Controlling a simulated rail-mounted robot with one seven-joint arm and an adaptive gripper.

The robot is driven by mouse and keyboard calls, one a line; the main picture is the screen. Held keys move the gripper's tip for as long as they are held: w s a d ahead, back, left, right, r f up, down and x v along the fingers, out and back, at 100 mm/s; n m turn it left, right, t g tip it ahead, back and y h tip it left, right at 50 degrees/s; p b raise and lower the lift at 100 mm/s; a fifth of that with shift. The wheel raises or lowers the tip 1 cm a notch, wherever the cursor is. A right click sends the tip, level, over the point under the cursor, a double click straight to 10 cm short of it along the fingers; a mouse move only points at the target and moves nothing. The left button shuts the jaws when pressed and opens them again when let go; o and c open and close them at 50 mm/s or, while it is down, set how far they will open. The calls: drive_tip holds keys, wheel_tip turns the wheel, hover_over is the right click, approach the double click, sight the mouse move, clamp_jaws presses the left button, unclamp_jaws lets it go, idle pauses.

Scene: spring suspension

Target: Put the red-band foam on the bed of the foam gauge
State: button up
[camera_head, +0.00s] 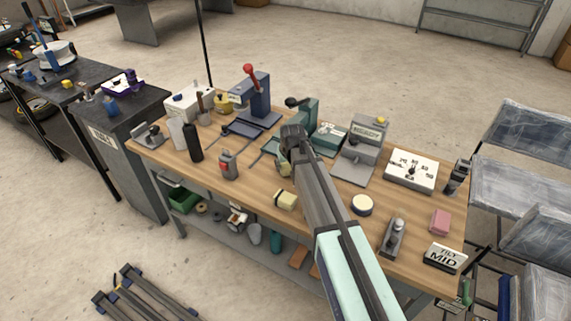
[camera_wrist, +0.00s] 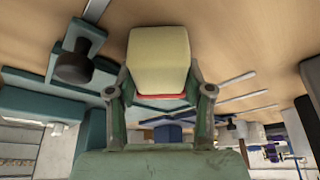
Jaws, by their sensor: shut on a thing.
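My gripper (camera_head: 291,150) is shut on the red-band foam, a cream block (camera_wrist: 158,60) with a red band along its lower edge in the wrist view. The two fingers (camera_wrist: 160,97) clasp it from either side. In the head view the foam is mostly hidden by my gripper, with a pale part (camera_head: 283,168) below it. A teal-green device with a dark knob (camera_head: 292,102) stands just behind my gripper. A grey device marked READY (camera_head: 367,133) with a flat plate (camera_head: 350,171) stands to the right. The labels do not show which one is the foam gauge.
Another cream block (camera_head: 285,200) lies near the bench's front edge. A blue press with a red knob (camera_head: 250,90) stands behind left. A black bottle (camera_head: 193,142) and a red-grey item (camera_head: 228,165) stand left. A round white piece (camera_head: 361,205) and pink block (camera_head: 440,221) lie right.

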drive_tip(key=o, duration=0.9)
drive_tip(key=shift+f, duration=0.15)
drive_tip(key=shift+o, duration=0.2)
drive_tip(key=b+v, duration=0.2)
drive_tip(key=v, duration=0.9)
drive_tip(key=shift+r, duration=0.3)
drive_tip(key=o, duration=0.4)
drive_tip(key=shift+s+r, duration=0.1)
drive_tip(key=shift+r, duration=0.1)
drive_tip(key=shift+o, duration=0.3)
drive_tip(key=shift+s+r, duration=0.1)
drive_tip(key=shift+r, duration=0.1)
